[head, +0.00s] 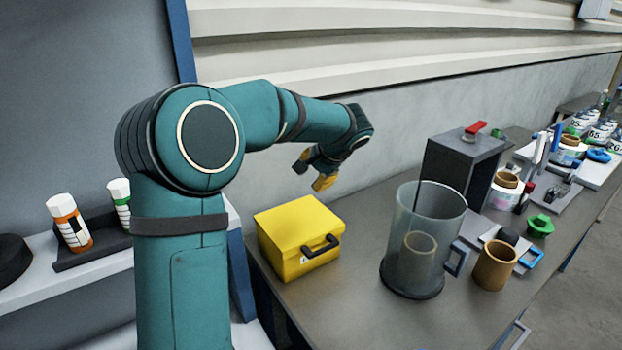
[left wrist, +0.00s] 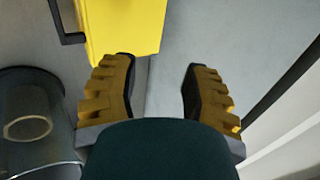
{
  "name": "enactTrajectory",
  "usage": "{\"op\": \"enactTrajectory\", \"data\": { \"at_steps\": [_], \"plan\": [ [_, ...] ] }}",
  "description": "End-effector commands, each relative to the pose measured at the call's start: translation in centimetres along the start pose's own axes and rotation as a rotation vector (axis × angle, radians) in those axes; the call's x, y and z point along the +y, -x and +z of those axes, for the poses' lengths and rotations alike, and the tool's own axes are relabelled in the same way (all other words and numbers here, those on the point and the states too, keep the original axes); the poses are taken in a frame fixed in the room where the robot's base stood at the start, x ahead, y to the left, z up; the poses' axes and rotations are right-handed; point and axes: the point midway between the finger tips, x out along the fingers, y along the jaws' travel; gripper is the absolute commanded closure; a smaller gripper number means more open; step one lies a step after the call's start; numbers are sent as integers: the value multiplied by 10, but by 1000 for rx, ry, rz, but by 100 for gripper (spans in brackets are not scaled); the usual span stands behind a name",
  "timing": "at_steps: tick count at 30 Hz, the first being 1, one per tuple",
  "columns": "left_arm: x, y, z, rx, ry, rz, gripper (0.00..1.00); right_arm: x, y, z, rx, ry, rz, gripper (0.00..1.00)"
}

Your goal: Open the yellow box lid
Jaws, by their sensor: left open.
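The yellow box (head: 299,238) stands on the grey bench with its lid shut and a black handle (head: 321,246) on its front. My left gripper (head: 312,175) is above and behind the box, apart from it, with its yellow fingers pointing down. In the left wrist view the two fingers (left wrist: 158,90) are spread and nothing is between them. Part of the yellow box (left wrist: 125,25) shows beyond the fingertips at the top, with its handle (left wrist: 65,28) at the left. My right gripper is in neither view.
A clear cylinder (head: 440,220) with a dark base stands right of the box, and a brown cup (head: 496,265) is beside it. A dark grey block (head: 462,165) with a red lever is behind. A wall (head: 420,105) runs along the bench's back. Bottles (head: 69,223) stand on a left shelf.

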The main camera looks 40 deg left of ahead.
Motion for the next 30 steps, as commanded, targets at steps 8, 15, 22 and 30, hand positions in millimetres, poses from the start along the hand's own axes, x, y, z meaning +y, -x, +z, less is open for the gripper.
{"op": "enactTrajectory", "data": {
  "at_steps": [8, 15, 22, 30],
  "plan": [
    [0, -23, 0, 1, 0, -1, 54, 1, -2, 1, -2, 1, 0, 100],
    [0, -24, 0, 1, 0, -1, 54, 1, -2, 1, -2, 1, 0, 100],
    [0, -24, 0, 1, 0, 0, 100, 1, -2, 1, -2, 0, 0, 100],
    [0, -24, 0, 1, 0, 0, 100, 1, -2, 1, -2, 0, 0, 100]
  ]
}}
